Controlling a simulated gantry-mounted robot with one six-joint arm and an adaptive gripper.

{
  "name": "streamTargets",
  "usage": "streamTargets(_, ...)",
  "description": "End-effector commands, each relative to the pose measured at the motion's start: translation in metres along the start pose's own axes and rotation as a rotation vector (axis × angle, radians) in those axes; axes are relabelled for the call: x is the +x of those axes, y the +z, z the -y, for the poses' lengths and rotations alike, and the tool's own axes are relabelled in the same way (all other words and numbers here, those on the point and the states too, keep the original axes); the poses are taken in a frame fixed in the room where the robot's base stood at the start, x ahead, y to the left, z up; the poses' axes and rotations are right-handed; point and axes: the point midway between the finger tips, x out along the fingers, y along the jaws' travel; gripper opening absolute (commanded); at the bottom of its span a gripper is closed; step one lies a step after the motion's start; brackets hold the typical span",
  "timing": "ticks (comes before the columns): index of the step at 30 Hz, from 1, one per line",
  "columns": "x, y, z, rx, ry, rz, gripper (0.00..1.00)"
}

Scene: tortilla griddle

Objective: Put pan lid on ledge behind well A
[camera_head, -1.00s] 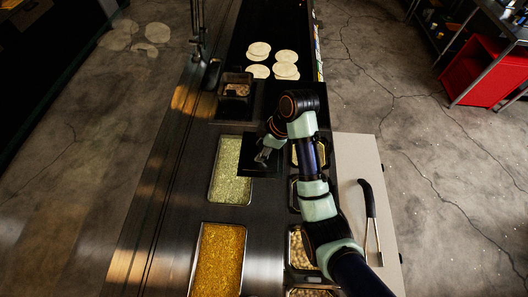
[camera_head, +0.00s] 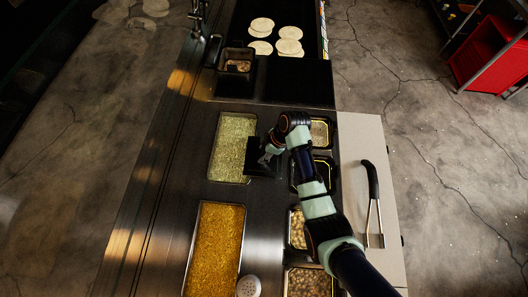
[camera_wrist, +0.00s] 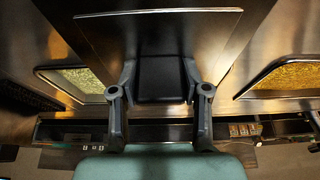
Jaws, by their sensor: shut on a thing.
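My gripper (camera_head: 268,156) is shut on a dark, flat, square pan lid (camera_head: 258,166). In the wrist view, a black block, seemingly the lid's handle (camera_wrist: 161,78), sits between the two fingers, and the dark lid plate (camera_wrist: 160,22) spreads beyond it. In the head view the lid lies between the pale green well (camera_head: 232,147) and the right-hand row of small wells, overlapping the green well's right edge in the picture. I cannot tell how high it is above the steel counter (camera_head: 225,192). No label marks well A or its ledge.
A yellow-orange well (camera_head: 214,250) is nearer me. A dark container (camera_head: 236,60) and tortillas (camera_head: 288,47) are at the back. A white round-topped shaker (camera_head: 248,286) stands in front.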

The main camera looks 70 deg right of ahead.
Motion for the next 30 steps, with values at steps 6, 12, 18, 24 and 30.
streamTargets(6,0.022,0.009,0.0,0.0,0.0,0.0,0.06)
streamTargets(12,0.022,0.009,0.0,0.0,0.0,0.0,0.06)
streamTargets(18,0.024,0.01,0.0,0.0,0.0,0.0,0.61)
streamTargets(24,0.024,0.01,0.0,0.0,0.0,0.0,0.71)
streamTargets(30,0.02,0.008,0.0,-0.001,0.0,0.0,0.71)
